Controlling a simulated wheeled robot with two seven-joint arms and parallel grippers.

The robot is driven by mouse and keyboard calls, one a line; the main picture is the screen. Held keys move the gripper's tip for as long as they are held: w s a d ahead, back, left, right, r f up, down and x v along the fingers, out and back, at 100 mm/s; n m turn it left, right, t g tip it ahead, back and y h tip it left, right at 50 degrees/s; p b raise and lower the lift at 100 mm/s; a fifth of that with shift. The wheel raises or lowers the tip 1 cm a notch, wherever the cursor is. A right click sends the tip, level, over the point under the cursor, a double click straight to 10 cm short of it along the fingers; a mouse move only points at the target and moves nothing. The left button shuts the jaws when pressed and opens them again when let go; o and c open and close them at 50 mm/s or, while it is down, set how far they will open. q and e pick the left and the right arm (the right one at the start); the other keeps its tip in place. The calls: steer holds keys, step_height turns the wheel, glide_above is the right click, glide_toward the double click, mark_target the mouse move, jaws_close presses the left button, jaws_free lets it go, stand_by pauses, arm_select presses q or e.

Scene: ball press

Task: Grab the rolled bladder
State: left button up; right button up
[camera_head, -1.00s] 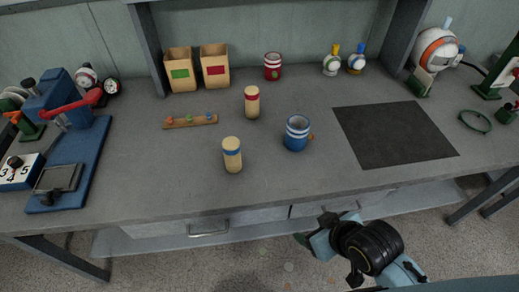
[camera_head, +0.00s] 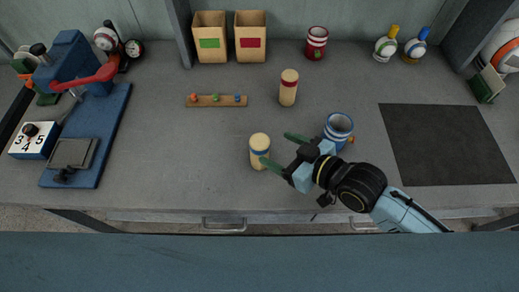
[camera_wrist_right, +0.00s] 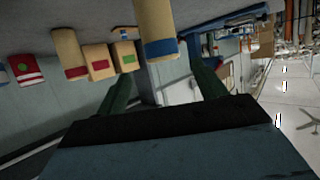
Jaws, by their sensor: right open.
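A tan roll with a blue band (camera_head: 260,152) stands upright on the grey table in the head view. It also shows large at the top of the right wrist view (camera_wrist_right: 157,30). A second tan roll, with a red band (camera_head: 288,88), stands upright farther back. My right gripper (camera_head: 275,148) is open, with its green fingers pointing left at the blue-banded roll. The fingertips are very near that roll, and I see no grip on it. In the right wrist view the roll lies ahead, between the directions of the two fingers. My left gripper is out of view.
A blue striped mug (camera_head: 338,128) stands close behind my right gripper. A blue press (camera_head: 85,130) is at the left, a dark mat (camera_head: 445,145) at the right. Two bins (camera_head: 210,37) and a red striped mug (camera_head: 316,42) stand at the back. A small peg strip (camera_head: 217,101) lies mid-table.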

mark_target(262, 142)
steer(key=x, duration=0.3)
steer(key=shift+a, duration=0.2)
steer(key=x, duration=0.2)
steer(key=shift+w+a+f, duration=0.1)
steer(key=shift+w+a, duration=0.05)
steer(key=shift+a, duration=0.1)
steer(key=shift+w+a+f, duration=0.15)
steer(key=shift+w+a, duration=0.1)
steer(key=shift+a, duration=0.05)
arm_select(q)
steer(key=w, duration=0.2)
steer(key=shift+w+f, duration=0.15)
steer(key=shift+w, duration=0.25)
arm_select(e)
steer(key=c, duration=1.3)
